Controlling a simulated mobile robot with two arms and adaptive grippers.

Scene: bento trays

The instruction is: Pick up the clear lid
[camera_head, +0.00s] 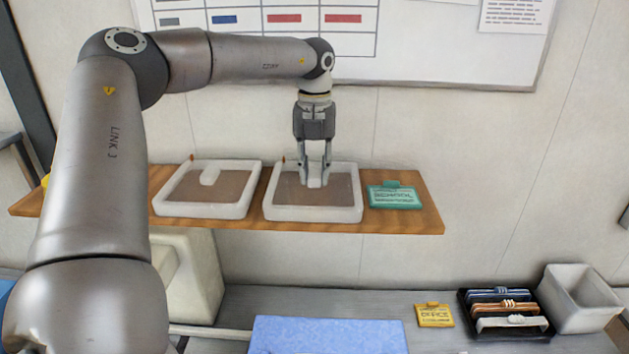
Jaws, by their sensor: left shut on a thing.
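Two white-rimmed trays rest on a wooden shelf. The right-hand tray (310,214) has a brown inside seen through what looks like a clear lid (343,187). My left gripper (314,180) points straight down over it, shut on the lid's pale handle, whose top is partly hidden between the fingers. The lid appears to sit level on the tray; I cannot tell any gap beneath it. The left-hand tray (200,211) looks alike, with a pale upright handle in its middle. My right gripper is not in view.
The wooden shelf (408,222) also bears a green "SCHOOL" sign (391,197). On the grey counter below are a blue mat (328,336), a yellow "OFFICE" sign (434,315), a black rack (546,334) of banded items and a white bin (583,298). A whiteboard (450,50) hangs behind.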

